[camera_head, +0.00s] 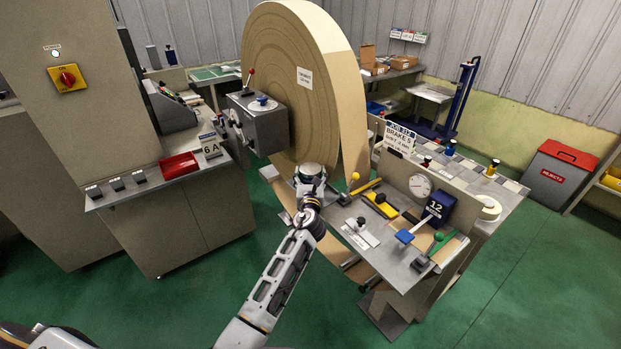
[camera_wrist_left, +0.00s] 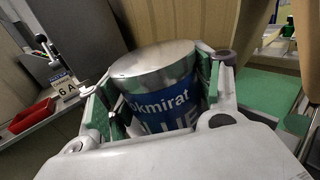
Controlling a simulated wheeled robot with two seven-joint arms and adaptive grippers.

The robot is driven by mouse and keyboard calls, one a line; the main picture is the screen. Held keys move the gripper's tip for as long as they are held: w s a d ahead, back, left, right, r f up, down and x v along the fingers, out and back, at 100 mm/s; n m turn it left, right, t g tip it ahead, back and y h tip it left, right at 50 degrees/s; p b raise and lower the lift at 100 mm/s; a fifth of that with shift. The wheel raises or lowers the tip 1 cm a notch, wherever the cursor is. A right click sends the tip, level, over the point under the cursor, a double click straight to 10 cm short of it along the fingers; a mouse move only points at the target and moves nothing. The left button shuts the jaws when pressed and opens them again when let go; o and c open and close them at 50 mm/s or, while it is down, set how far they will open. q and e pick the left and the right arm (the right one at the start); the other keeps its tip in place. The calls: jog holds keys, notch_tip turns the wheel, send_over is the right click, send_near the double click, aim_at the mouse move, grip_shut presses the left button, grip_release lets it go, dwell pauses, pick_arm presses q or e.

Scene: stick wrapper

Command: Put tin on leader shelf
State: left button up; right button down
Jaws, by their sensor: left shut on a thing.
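A tin (camera_wrist_left: 158,95) with a bare metal top and a blue label, partly reading "okmirat", stands between the green-padded fingers of my left gripper (camera_head: 310,177). The gripper is shut on it. In the head view the gripper is in front of the big paper roll, at the left end of the metal shelf (camera_head: 395,262) on the roll machine. The tin is mostly hidden there by the gripper. No label naming the leader shelf is readable. My right gripper is not in view.
The large paper roll (camera_head: 300,85) rises behind the gripper. A red tray (camera_head: 179,166) lies on the left console. Green floor is open in front.

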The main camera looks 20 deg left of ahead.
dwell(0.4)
pick_arm(q)
jog(key=o, duration=0.9)
jog(key=shift+f, duration=0.1)
jog(key=o, duration=0.3)
jog(key=shift+o, duration=0.2)
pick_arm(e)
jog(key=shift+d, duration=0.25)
pick_arm(q)
jog(key=shift+v, duration=1.7)
jog(key=v, duration=0.2)
jog(key=shift+s, duration=0.25)
jog(key=v, duration=0.6)
jog(key=shift+r, duration=0.2)
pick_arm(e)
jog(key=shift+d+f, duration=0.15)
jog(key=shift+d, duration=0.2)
